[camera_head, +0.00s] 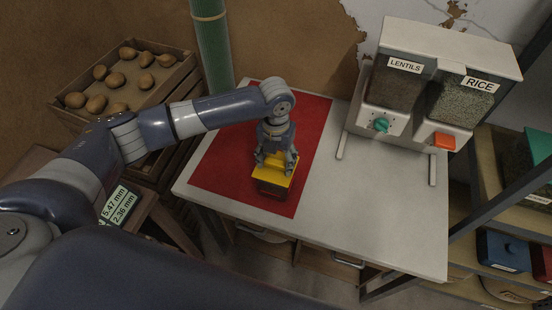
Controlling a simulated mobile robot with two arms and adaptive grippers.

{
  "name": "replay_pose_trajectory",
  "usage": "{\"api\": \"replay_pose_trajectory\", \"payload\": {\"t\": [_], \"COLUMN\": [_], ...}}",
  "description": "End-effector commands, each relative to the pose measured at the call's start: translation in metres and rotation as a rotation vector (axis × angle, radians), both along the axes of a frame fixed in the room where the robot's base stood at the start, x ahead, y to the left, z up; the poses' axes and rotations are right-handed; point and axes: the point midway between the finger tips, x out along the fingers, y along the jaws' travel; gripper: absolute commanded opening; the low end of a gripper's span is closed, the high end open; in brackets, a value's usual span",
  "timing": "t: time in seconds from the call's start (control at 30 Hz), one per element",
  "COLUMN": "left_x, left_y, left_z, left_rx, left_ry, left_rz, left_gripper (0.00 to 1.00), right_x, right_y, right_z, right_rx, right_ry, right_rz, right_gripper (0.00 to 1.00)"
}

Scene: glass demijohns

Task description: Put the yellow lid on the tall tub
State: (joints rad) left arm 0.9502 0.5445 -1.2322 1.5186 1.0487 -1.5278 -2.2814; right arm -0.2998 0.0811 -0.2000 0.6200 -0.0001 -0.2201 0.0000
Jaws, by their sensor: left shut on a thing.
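My left gripper (275,163) points down over the red mat and is shut on the yellow lid (272,177). The lid is roughly square, and parts of it show around the fingers. Directly below it is a dark reddish tub (268,190), whose front shows under the lid's near edge. The lid covers the tub's top from this view. I cannot tell whether the lid rests on the rim or hangs just above it. My right gripper is not in view.
The tub stands on a red mat (228,163) on a white table (370,215). A dispenser labelled lentils and rice (398,65) stands at the table's back right. A wooden crate of brown round things (170,82) is at the left. The table's right front is clear.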

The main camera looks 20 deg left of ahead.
Motion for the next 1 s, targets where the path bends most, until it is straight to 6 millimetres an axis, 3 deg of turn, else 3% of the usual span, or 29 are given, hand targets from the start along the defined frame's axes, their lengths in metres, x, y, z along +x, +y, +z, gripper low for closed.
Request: {"api": "replay_pose_trajectory", "payload": {"t": [0.13, 0.17, 0.27, 0.53, 0.63, 1.0], "left_x": [-0.0001, -0.0002, -0.0002, -0.0002, -0.0003, -0.0002], "left_y": [-0.0002, -0.0002, -0.0003, -0.0003, -0.0002, -0.0002], "left_z": [0.0, 0.0, 0.0, 0.0001, 0.0, 0.0003], "left_rx": [0.0, 0.0, 0.0, 0.0, 0.0, 0.0], "left_ry": [0.0, 0.0, 0.0, 0.0, 0.001, 0.001], "left_rz": [-0.001, -0.001, -0.001, -0.001, -0.001, -0.001], "left_gripper": [0.1, 0.6, 0.81, 0.81, 0.94, 0.94], "right_x": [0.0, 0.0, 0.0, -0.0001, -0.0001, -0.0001], "right_y": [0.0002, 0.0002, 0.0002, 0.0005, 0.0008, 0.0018], "right_z": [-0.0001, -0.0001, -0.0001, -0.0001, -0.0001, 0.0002], "right_rx": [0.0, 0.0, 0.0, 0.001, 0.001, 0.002], "right_ry": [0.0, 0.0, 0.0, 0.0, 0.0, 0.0], "right_rz": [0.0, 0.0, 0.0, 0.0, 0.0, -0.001], "right_gripper": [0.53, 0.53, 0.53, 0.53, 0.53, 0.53]}}
